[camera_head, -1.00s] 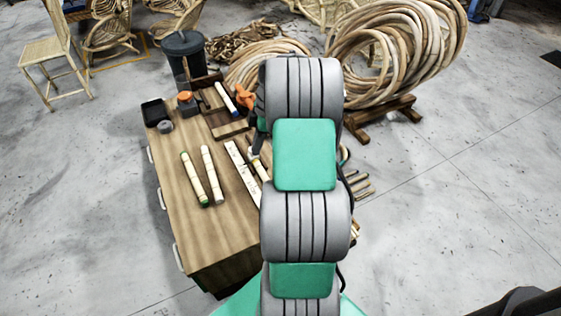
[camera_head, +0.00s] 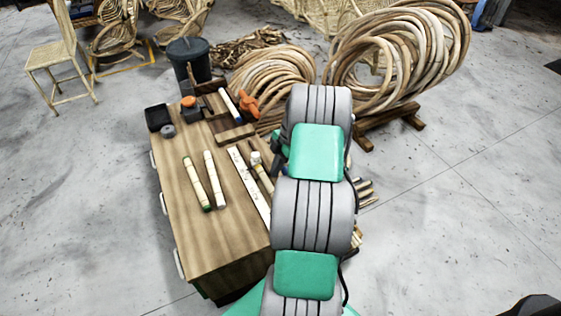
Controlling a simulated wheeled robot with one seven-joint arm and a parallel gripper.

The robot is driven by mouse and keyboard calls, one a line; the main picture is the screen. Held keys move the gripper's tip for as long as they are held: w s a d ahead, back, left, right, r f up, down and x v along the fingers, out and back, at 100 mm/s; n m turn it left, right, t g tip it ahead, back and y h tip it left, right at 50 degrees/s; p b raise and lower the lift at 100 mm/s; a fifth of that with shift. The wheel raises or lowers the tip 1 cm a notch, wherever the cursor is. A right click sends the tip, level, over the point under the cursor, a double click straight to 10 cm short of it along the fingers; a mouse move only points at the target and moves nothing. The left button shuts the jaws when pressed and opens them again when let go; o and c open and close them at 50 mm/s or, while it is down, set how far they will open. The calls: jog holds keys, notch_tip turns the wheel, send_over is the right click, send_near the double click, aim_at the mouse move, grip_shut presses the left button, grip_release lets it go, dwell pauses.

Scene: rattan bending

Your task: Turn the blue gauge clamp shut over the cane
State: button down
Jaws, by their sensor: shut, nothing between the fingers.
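No blue gauge clamp shows clearly; my arm covers the right side of the wooden workbench (camera_head: 215,240). A pale cane piece with a blue end (camera_head: 231,104) lies in the dark wooden rack (camera_head: 234,134) at the back. Two more cane pieces lie on the bench top, one with green ends (camera_head: 196,184) and a plain pale one (camera_head: 214,179). A long white marked strip (camera_head: 248,185) lies to their right, with another stick (camera_head: 261,171) beside it, partly near my arm. My gripper is hidden behind my arm links.
An orange tool (camera_head: 248,104) is at the rack's right. A black box (camera_head: 157,117) and an orange-topped jar (camera_head: 190,108) stand at the back left. A dark bin (camera_head: 189,62) and large cane coils (camera_head: 400,55) stand behind. The front left bench top is clear.

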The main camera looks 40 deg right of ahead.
jog(key=x, duration=0.2)
jog(key=shift+a+f, duration=0.15)
jog(key=shift+f, duration=0.1)
jog(key=d, duration=0.2)
jog(key=s+d+b, duration=0.1)
jog(key=shift+d+f, duration=0.15)
jog(key=shift+f, duration=0.25)
jog(key=shift+d, duration=0.25)
